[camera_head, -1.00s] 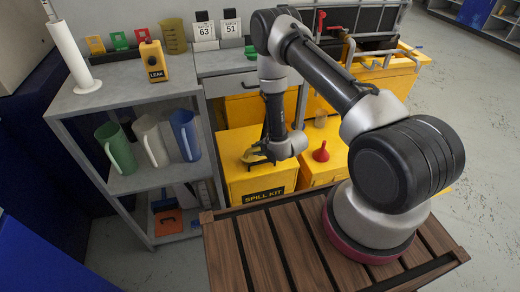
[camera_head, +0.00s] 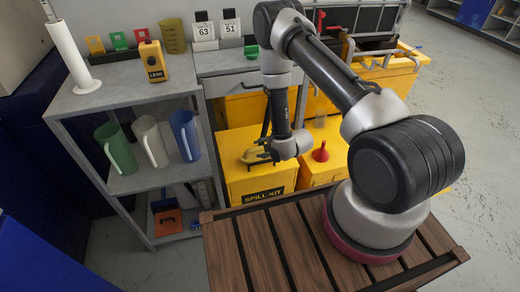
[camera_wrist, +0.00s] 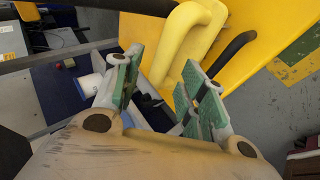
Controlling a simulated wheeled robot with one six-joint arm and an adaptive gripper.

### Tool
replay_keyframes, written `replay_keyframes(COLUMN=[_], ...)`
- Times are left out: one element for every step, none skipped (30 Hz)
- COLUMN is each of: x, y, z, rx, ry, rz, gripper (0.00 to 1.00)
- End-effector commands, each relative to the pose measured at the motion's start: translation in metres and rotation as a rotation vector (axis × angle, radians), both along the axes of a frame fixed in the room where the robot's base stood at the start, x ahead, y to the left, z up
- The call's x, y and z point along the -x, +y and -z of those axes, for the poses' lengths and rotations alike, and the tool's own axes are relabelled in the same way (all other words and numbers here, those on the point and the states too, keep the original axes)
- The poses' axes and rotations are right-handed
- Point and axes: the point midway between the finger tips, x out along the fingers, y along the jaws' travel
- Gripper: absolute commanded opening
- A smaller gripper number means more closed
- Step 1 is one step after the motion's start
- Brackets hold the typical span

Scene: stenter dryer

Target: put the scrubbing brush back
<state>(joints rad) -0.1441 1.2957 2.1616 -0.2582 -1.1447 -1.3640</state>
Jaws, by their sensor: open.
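My gripper (camera_head: 262,157) is low over the yellow spill kit box (camera_head: 238,185), close to the yellow handle (camera_head: 249,155) on its lid. In the wrist view my gripper (camera_wrist: 162,75) is open, with its two green-padded fingers spread apart and nothing clearly held between them. The yellow handle (camera_wrist: 185,40) lies beyond the fingertips there. I cannot make out a scrubbing brush for certain. An orange and dark blue item (camera_head: 167,218) on the lower shelf of the grey rack is too small to name surely.
The grey rack (camera_head: 120,87) stands left, with green, white and blue jugs (camera_head: 186,135) on its middle shelf. A yellow leak device (camera_head: 153,62) stands on top. A red funnel (camera_head: 321,153) is right of my gripper. A slatted wooden surface (camera_head: 262,250) is in front.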

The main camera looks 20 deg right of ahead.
Motion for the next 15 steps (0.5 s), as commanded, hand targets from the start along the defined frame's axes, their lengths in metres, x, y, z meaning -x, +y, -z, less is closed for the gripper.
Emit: replay_keyframes(x=[0.008, 0.012, 0.019, 0.024, 0.028, 0.034, 0.038, 0.042, 0.046, 0.049, 0.052, 0.055, 0.057, 0.058, 0.060], y=[-0.004, -0.007, -0.010, -0.012, -0.015, -0.017, -0.019, -0.021, -0.024, -0.025, -0.026, -0.028, -0.029, -0.029, -0.030], z=[-0.008, -0.013, -0.019, -0.024, -0.029, -0.034, -0.038, -0.042, -0.047, -0.050, -0.052, -0.055, -0.057, -0.059, -0.060], rx=[0.001, 0.000, 0.000, 0.000, 0.000, 0.000, 0.000, -0.001, -0.001, -0.001, 0.000, 0.000, 0.000, -0.001, -0.001], ry=[0.003, 0.002, 0.002, 0.003, 0.001, 0.001, 0.003, 0.001, 0.001, 0.001, 0.002, 0.001, 0.000, 0.000, 0.000], rz=[0.002, 0.003, 0.003, 0.003, 0.003, 0.001, 0.002, 0.002, 0.002, 0.002, 0.002, 0.001, 0.001, 0.001, 0.001], gripper=[0.42, 0.42, 0.42, 0.42, 0.42, 0.42, 0.42, 0.42, 0.42, 0.42, 0.42, 0.42, 0.42, 0.42, 0.42])
